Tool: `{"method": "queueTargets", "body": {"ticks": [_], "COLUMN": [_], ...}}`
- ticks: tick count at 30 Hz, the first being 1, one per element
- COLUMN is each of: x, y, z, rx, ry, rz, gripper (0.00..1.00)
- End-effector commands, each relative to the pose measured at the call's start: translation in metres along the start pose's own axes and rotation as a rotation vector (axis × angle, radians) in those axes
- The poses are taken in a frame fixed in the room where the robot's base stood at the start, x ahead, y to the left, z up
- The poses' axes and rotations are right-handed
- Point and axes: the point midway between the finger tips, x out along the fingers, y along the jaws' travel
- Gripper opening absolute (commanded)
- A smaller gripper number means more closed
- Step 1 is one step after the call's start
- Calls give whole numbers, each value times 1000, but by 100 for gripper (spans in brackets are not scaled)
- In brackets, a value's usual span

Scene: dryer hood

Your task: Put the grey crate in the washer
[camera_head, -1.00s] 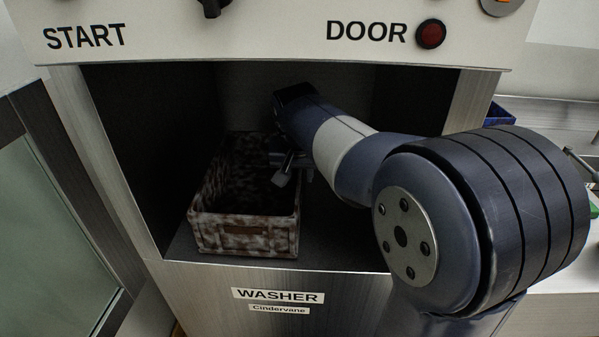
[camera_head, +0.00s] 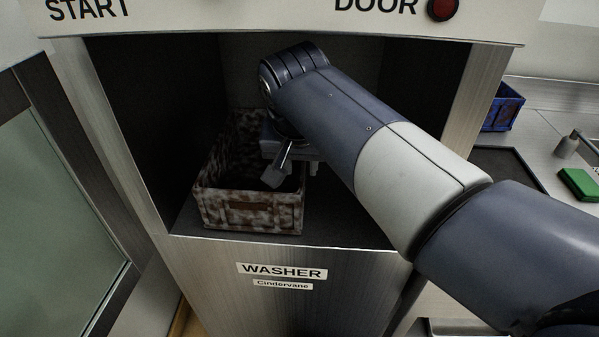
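A mottled brown-and-pale-grey crate (camera_head: 252,213) stands upright on the floor of the washer (camera_head: 345,222), in the left part of its opening. Its near face is close to the front edge. My gripper (camera_head: 292,178) hangs at the crate's right side, inside the washer chamber. One finger shows over the crate's inside and the other appears beyond the right wall, with a gap between them. I cannot tell whether either finger touches the crate. My arm enters from the right and hides part of the chamber and the crate's back right corner.
The washer's top panel carries a red DOOR button (camera_head: 443,8). A glass-panelled frame (camera_head: 55,190) stands at the left. On the right counter are a blue crate (camera_head: 503,108) and a green block (camera_head: 579,184). The chamber floor right of the crate is clear.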

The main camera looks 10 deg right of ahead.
Motion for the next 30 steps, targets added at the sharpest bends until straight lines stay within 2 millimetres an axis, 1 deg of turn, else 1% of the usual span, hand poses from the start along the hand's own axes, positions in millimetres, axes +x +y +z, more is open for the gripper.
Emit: {"method": "queueTargets", "body": {"ticks": [1,3,8,30], "x": [-2,-5,-8,-8], "y": [0,0,0,0], "z": [6,12,19,19], "rx": [-3,-2,0,0], "ry": [1,2,0,0], "rz": [-1,-1,0,0], "gripper": [29,29,29,29]}}
